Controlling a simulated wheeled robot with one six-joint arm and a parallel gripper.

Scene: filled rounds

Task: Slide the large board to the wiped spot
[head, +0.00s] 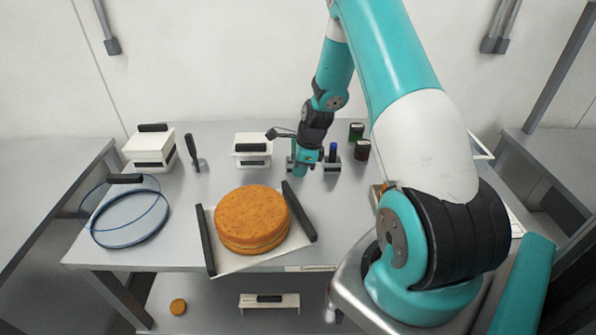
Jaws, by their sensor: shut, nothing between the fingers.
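The large board (224,263) is a white plate with a long black handle at each side. It lies near the front edge of the grey table, tilted slightly in the picture. A thick round orange-brown cake, filled in the middle (252,220), rests on it and hides most of its surface. My gripper (306,166) is behind the board and to its right, toward the back of the table, apart from it. It looks shut, with nothing in it, though its fingers are small here. I cannot make out a wiped spot.
A blue-rimmed clear round cover (130,240) stands left of the board. White boxes with black handles (150,150) (252,150) sit at the back. Dark jars (362,150) stand right of my gripper. My arm hides the table's right part.

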